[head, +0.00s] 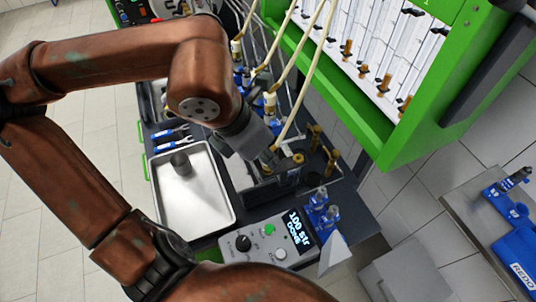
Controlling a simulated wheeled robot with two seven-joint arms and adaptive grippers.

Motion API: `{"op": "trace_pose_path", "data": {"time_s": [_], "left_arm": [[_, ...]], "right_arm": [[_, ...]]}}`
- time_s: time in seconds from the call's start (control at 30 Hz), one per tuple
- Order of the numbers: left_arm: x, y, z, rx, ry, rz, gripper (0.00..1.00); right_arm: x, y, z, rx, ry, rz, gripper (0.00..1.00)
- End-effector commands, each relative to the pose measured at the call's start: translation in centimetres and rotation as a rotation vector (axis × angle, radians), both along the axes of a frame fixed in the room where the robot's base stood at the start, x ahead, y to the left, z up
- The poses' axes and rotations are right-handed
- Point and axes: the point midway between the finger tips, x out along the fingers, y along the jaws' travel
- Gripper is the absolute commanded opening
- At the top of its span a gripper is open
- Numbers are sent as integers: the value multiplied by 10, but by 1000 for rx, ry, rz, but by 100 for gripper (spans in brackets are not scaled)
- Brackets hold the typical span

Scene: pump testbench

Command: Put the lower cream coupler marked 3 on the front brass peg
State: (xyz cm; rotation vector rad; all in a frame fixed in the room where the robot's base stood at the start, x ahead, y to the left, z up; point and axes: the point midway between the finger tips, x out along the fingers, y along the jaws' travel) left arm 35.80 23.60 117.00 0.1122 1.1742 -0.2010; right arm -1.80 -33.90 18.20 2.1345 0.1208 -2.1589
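My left gripper (270,158) points down over the dark bench at the brass fittings. One cream hose (300,92) runs down to its fingertips; the coupler at that hose's end is hidden there, and whether the fingers are shut on it cannot be told. A brass ring-shaped fitting (298,158) shows just right of the fingertips. Other cream couplers (270,99) and (237,47) hang on hoses farther back. No number marks are readable. My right gripper is not in view.
A metal tray (192,222) with a dark cylinder (181,164) lies left of the fittings. A control box (268,243) with a display stands in front, beside blue fittings (322,212). The green rack (385,135) with glass tubes rises on the right. Hoses hang close around my wrist.

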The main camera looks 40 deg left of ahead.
Motion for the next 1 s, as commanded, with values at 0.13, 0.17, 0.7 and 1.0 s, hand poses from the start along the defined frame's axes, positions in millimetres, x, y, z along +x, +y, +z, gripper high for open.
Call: {"op": "trace_pose_path", "data": {"time_s": [0.13,0.17,0.7,1.0], "left_arm": [[0,0,0,0,0,0,0],[0,0,0,0,0,0,0],[0,0,-7,-1,-1,-1,0],[0,0,-11,0,-1,0,20]], "right_arm": [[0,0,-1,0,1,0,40],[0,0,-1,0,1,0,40],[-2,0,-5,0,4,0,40],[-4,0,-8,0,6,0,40]]}}
